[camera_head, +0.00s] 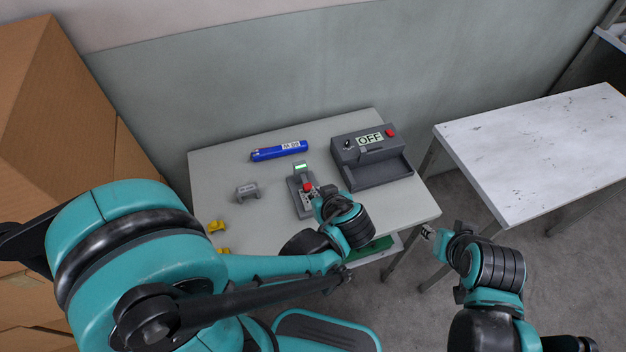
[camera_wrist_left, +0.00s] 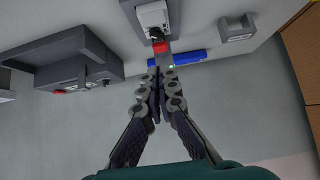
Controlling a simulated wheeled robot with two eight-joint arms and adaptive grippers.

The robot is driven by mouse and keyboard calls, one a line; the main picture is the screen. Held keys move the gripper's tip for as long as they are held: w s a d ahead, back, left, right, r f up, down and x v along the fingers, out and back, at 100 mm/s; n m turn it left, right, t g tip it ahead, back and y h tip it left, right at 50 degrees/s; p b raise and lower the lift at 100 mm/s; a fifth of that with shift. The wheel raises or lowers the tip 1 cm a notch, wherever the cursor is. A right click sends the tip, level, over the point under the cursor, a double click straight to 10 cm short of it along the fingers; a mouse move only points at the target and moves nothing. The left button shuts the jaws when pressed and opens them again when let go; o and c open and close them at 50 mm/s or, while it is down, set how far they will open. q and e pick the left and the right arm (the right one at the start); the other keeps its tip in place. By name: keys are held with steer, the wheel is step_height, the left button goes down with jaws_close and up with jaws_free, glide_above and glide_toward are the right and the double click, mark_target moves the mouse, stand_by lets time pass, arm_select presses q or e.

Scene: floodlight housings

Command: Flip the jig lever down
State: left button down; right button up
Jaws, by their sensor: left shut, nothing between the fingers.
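The jig (camera_head: 299,205) is a small dark grey fixture on the light table, with a lit green display (camera_head: 301,167) at its back end. Its lever has a red knob (camera_head: 308,187); how far the lever is tilted is hard to tell. In the left wrist view the jig (camera_wrist_left: 153,17) is at the top, with the red knob (camera_wrist_left: 160,47) just beyond my fingertips. My left gripper (camera_head: 319,198) is shut and empty, close to the knob on its right side; contact cannot be made out. My right gripper (camera_head: 428,232) is off the table's right edge, its fingers too small to judge.
A grey box with an OFF sign (camera_head: 369,140) and a tray stands right of the jig. A blue cylinder (camera_head: 279,151) lies behind it. A grey bracket (camera_head: 247,191) and yellow parts (camera_head: 216,227) are to the left. A white table (camera_head: 540,150) stands right, cardboard boxes (camera_head: 70,110) left.

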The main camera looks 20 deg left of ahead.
arm_select(q)
steer(key=s+d, duration=0.1)
steer(key=s+d+r, duration=0.1)
steer(key=s, duration=0.1)
stand_by(0.6)
steer(key=s+a+r+m+h, duration=0.5)
steer(key=a+r+m, duration=0.1)
steer(key=a+r, duration=0.1)
steer(key=shift+a+r+m+g, duration=0.3)
steer(key=shift+a+r+m, duration=0.1)
steer(key=shift+a, duration=0.35)
steer(key=shift+s, duration=0.1)
stand_by(0.9)
